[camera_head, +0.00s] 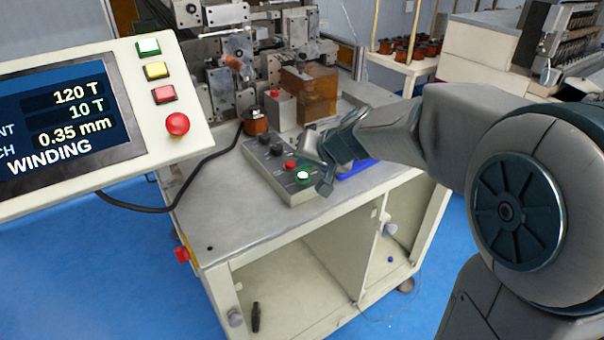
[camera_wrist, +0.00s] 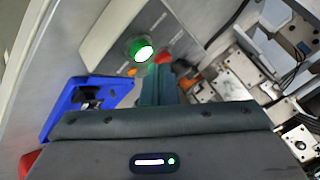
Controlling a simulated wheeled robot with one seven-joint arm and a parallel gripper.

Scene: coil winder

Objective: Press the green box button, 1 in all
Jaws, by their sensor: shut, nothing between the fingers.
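The green box button (camera_head: 302,176) is on the near end of the grey control box (camera_head: 282,165) on the bench top. Its centre glows white inside a green ring. In the wrist view the green button (camera_wrist: 139,49) shows clearly, just beyond and left of my fingertips. My gripper (camera_head: 324,187) is shut and empty, pointing down just right of the button in the head view. The shut fingers also show in the wrist view (camera_wrist: 158,70). They look close to the button, but I cannot tell whether they touch it.
A red button (camera_head: 290,165) and dark knobs (camera_head: 271,146) sit farther along the box. A blue tray (camera_head: 357,168) lies right of it, partly behind my gripper. The panel (camera_head: 200,135) at left reads WINDING and has its own green button (camera_head: 148,47).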

